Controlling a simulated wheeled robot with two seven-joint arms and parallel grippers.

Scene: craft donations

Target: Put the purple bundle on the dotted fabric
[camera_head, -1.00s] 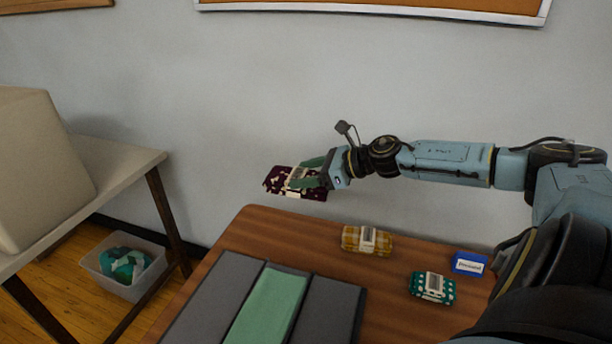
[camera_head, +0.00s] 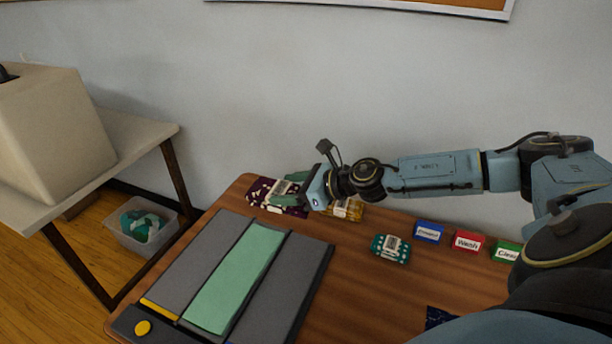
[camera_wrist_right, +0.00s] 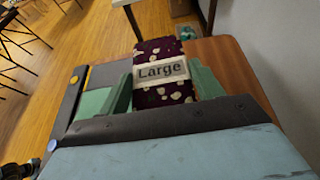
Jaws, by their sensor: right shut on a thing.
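The purple bundle (camera_head: 262,194) has pale spots and is at the back left of the table. In the right wrist view the purple bundle (camera_wrist_right: 152,96) shows a "Large" label. My right gripper (camera_head: 287,192) is shut on it, with a green finger on each side in the right wrist view (camera_wrist_right: 161,86). I cannot tell whether the bundle touches the table. A teal bundle with white dots (camera_head: 378,246) lies at the table's middle right. A dark blue piece with light marks (camera_head: 436,316) is partly hidden by my arm at the front right. My left gripper is not in view.
A mustard bundle (camera_head: 352,209) lies close beside my right gripper, partly hidden. Blue (camera_head: 429,232), red (camera_head: 467,242) and green (camera_head: 507,252) label blocks stand right. A grey folding board with green strip (camera_head: 236,280) fills the table's left. Bare wood (camera_head: 345,275) lies between board and teal bundle.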

